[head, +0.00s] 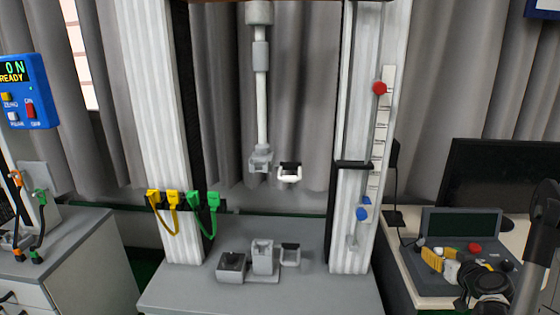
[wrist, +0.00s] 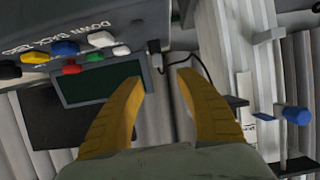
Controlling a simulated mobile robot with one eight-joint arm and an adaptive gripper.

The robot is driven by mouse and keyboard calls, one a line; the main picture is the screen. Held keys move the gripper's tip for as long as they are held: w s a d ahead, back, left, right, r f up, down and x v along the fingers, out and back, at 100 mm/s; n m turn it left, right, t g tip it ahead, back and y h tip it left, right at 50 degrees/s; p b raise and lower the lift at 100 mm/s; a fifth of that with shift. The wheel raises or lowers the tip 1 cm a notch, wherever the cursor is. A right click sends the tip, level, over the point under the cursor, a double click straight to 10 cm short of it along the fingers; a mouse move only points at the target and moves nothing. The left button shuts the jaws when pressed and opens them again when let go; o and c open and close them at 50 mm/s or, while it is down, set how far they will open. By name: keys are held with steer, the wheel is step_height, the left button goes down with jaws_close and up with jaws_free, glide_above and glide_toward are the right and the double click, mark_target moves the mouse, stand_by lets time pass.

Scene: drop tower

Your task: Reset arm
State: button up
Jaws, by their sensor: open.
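My gripper (head: 436,259) is at the lower right of the head view, in front of the grey control box (head: 486,222) on the side desk. In the wrist view its two yellow fingers (wrist: 160,82) are spread apart with nothing between them. The control box (wrist: 150,30) also shows there, with a dark green screen (wrist: 95,84) and several coloured buttons. From these views I cannot tell whether a finger touches the box.
The drop tower's white columns (head: 165,110) stand at centre, with a hanging rod (head: 262,95) and grey fixtures (head: 263,258) on its base. A dark monitor (head: 500,175) stands behind the control box. A blue display unit (head: 24,92) is at far left.

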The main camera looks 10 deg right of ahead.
steer(key=s+a+r+n+g+y, duration=0.15)
steer(key=a+r, duration=0.35)
steer(key=a, duration=0.8)
steer(key=s+a+r+n+g+y, duration=0.15)
steer(key=a+r, duration=0.25)
steer(key=a, duration=0.9)
steer(key=s+a+g, duration=0.1)
steer(key=s+a, duration=0.5)
steer(key=s, duration=0.2)
steer(key=s+a+g, duration=0.2)
steer(key=s+a, duration=0.3)
steer(key=s, duration=0.4)
steer(key=shift+a+r, duration=0.35)
steer(key=shift+r, duration=0.05)
steer(key=shift+w, duration=0.1)
